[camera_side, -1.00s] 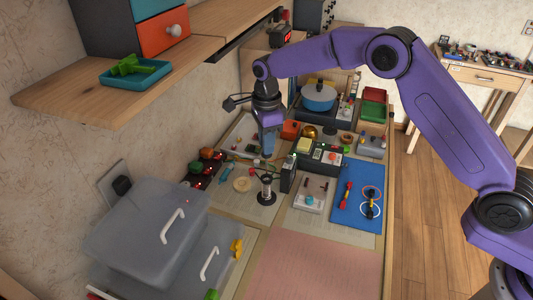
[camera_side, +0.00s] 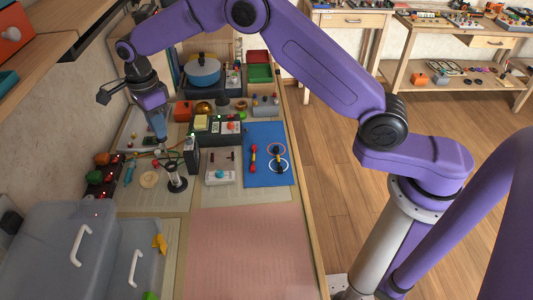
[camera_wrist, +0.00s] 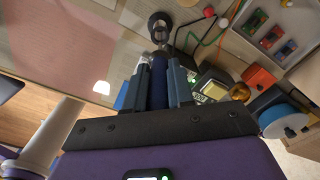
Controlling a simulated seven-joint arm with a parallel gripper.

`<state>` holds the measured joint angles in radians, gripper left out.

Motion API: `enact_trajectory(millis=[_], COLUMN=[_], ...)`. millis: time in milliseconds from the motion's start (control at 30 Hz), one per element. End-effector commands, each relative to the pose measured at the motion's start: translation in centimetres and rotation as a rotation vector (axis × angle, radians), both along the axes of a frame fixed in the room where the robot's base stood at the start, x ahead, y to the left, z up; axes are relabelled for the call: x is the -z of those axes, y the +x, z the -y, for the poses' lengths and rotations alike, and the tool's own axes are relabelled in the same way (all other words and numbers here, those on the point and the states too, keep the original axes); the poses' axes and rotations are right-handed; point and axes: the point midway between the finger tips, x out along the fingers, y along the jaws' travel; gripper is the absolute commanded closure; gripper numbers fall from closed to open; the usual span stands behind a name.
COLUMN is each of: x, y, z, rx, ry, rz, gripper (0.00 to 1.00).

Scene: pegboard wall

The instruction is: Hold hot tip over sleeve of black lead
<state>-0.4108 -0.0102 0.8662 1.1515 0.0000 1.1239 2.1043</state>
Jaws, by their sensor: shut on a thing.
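My gripper (camera_side: 161,138) points down over the back left of the bench. In the wrist view its blue fingers (camera_wrist: 159,88) are shut on a dark blue cylindrical handle (camera_wrist: 159,92), which looks like the hot-tip tool; its tip is hard to make out. A small stand with a round black base (camera_side: 176,183) is just below and to the right of the gripper in the side view. Thin leads, including a black lead (camera_wrist: 178,37), run near the stand in the wrist view. I cannot make out a sleeve on it.
A black upright box (camera_side: 191,155) stands close to the right of the stand. A blue mat (camera_side: 266,177) with leads or tools lies further right. Grey lidded bins (camera_side: 45,245) fill the front left. The pink mat (camera_side: 245,250) is clear.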

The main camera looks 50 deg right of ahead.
Motion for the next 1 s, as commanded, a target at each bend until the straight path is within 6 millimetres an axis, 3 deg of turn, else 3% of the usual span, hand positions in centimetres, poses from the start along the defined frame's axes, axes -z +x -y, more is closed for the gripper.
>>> enact_trajectory(millis=[267, 600, 1000], x=[-0.3, -5.4, -5.6], y=[0.0, 0.1, -1.7], z=[0.0, 0.0, 7.2], rx=[0.0, 0.0, 0.012], ry=[0.001, 0.002, -0.046], rz=[0.002, 0.005, -0.023], gripper=[1.0, 1.0, 1.0])
